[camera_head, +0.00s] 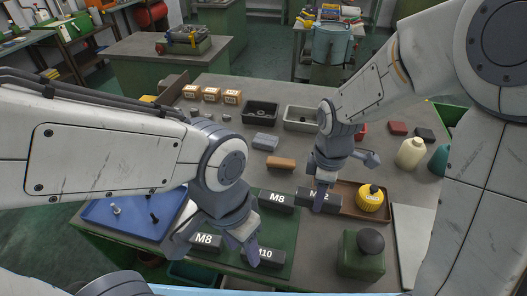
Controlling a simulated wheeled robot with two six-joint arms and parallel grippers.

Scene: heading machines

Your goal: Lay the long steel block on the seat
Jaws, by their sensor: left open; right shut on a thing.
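My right gripper (345,178) is over the middle-right of the bench, and the dark block marked M12 (331,203) shows just behind its near finger. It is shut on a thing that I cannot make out. I cannot tell which thing is the long steel block or where the seat is.
A blue tray (105,212) with bolts is at left. A brown tray (347,206) holds a yellow round thing (370,197). A green block with a dark knob (361,256), a cream bottle (411,152) and two bins (261,112) stand around. The bench centre-left is clear.

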